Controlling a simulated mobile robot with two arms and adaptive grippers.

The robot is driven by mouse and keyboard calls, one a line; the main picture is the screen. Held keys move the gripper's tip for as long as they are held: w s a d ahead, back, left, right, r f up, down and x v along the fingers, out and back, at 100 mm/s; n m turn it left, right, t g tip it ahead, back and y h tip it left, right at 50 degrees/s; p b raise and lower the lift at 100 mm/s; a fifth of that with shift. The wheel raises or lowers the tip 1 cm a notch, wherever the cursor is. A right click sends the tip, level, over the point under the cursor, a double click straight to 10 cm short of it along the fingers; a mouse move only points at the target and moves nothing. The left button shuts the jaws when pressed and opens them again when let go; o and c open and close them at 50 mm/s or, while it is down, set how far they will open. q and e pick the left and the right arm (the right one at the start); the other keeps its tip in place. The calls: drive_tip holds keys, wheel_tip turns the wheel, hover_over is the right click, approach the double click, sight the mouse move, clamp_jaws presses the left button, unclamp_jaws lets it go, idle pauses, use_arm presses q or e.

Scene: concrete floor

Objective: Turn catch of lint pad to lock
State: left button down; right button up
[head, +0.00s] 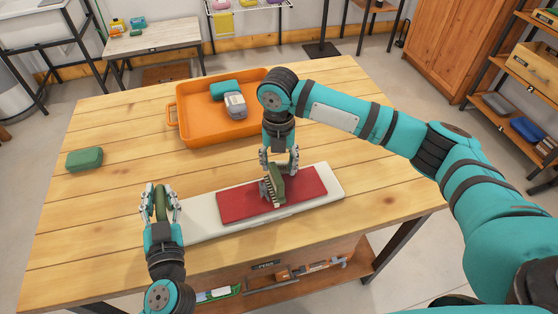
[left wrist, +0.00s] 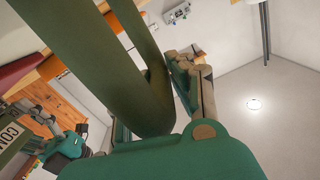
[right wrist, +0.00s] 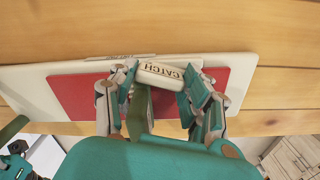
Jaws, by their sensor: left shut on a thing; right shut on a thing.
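The lint pad is a long white board (head: 205,231) with a red pad (head: 235,207), lying on the wooden table. An olive-green loop handle (head: 160,207) is at its left end; my left gripper (head: 160,190) is shut on it. The handle fills much of the left wrist view (left wrist: 110,70). My right gripper (head: 279,163) points down over the red pad, shut on the catch, an olive-green piece (head: 278,183). The catch's contact with the pad is partly hidden.
An orange tray (head: 184,121) behind the pad holds a teal block (head: 222,90) and a grey-topped item (head: 235,105). A green block (head: 84,159) lies at the table's left. The table's front left and right side are clear. A shelf (head: 290,283) hangs below the front edge.

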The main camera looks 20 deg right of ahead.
sight(278, 164)
drive_tip(key=m, duration=0.4)
drive_tip(key=shift+a+m, duration=0.2)
drive_tip(key=shift+m, duration=0.1)
drive_tip(key=shift+s+m, duration=0.1)
drive_tip(key=shift+m, duration=1.5)
drive_tip(key=o, duration=1.2)
drive_tip(key=shift+m, duration=0.3)
drive_tip(key=shift+c, duration=0.2)
wheel_tip(278, 164, up, 12)
